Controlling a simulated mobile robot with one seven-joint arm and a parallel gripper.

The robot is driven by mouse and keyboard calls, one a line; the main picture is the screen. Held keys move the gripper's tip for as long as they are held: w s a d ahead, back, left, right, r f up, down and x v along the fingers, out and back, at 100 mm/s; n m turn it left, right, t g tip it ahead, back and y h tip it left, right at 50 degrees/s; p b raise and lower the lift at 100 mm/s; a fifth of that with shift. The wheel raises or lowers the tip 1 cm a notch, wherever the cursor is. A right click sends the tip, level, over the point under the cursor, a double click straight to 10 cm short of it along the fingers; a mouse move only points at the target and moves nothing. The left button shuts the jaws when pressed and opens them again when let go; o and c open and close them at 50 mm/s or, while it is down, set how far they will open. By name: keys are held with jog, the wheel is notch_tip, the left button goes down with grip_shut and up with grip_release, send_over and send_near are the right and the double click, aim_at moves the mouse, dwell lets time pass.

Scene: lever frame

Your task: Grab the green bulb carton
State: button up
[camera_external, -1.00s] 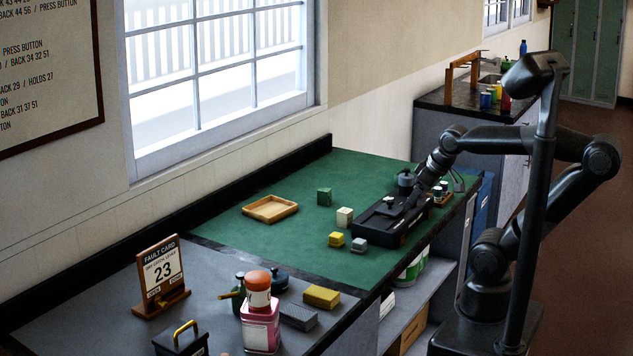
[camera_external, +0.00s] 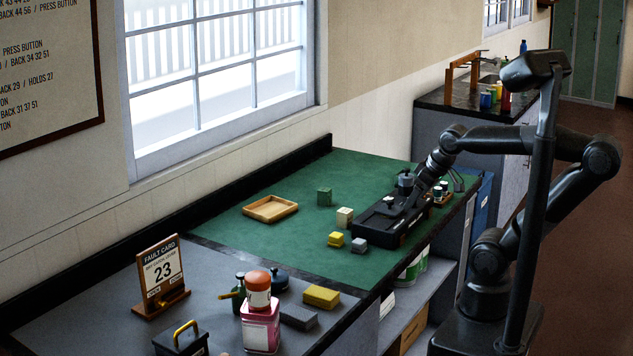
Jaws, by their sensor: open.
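The green bulb carton (camera_external: 324,196) is a small green cube on the green mat, right of the wooden tray and behind the cream carton. My gripper (camera_external: 411,204) is at the right side of the mat, low over the black lever frame and well to the right of the green carton. It is open, with nothing visible between its fingers. The fingertips are dark against the dark frame, so whether they touch it is unclear.
The wooden tray (camera_external: 270,209) is empty. The mat around the green carton is clear.

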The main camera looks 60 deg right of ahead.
jog(key=shift+c, duration=0.5)
jog(key=shift+c, duration=0.9)
